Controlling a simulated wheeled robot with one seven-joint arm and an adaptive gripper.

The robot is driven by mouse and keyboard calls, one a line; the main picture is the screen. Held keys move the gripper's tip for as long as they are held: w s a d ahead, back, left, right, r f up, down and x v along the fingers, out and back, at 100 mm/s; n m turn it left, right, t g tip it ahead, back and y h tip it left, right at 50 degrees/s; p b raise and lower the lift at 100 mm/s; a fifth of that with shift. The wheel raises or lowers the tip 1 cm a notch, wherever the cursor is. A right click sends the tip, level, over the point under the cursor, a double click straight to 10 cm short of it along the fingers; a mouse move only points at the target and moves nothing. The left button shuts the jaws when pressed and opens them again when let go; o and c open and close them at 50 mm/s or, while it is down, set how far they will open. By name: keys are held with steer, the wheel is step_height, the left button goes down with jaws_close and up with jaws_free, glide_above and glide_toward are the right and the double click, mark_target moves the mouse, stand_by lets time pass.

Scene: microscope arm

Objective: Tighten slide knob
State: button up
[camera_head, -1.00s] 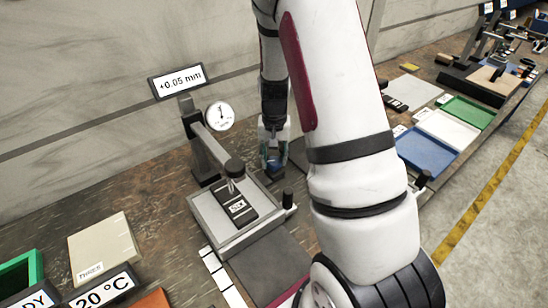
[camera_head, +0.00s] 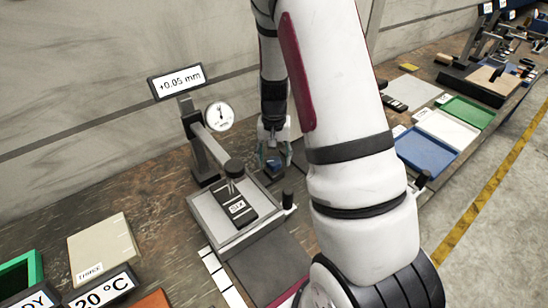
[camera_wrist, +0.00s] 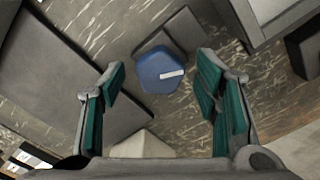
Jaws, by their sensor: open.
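The blue slide knob (camera_wrist: 160,72) with a white mark on top sits on a dark grey block (camera_wrist: 188,36) in the wrist view. In the head view the knob (camera_head: 274,161) is partly hidden by my gripper (camera_head: 273,148), to the right of the gauge stand. My gripper (camera_wrist: 162,78) is open, with green-padded fingers to the left and right of the knob in the wrist view. A gap shows between each finger and the knob. Whether the fingertips are level with the knob or above it, I cannot tell.
A dial gauge (camera_head: 219,116) on a post and a display reading +0.05 mm (camera_head: 180,81) stand left of my gripper. A grey base plate (camera_head: 215,226) carries a black block. A dark mat (camera_head: 268,268) lies in front. Trays (camera_head: 425,151) stand at right.

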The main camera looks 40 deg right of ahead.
mark_target(274, 161)
step_height(274, 161, up, 12)
stand_by(0.5)
stand_by(0.4)
steer(key=s+a+r+n+t, duration=0.1)
steer(key=s+a+r+n, duration=0.15)
steer(key=a+r, duration=0.3)
steer(key=s+a+r+n+t, duration=0.1)
steer(key=s+a+r, duration=0.3)
steer(key=r, duration=0.3)
steer(key=s+a+r+n+t, duration=0.1)
steer(key=s+a+r+n, duration=0.1)
steer(key=s, duration=0.5)
steer(key=s+a+r+n+t, duration=0.2)
steer(key=s+a, duration=0.3)
steer(key=s, duration=0.2)
steer(key=shift+a+r+n, duration=0.2)
steer(key=shift+a+n, duration=0.1)
steer(key=shift+n, duration=0.05)
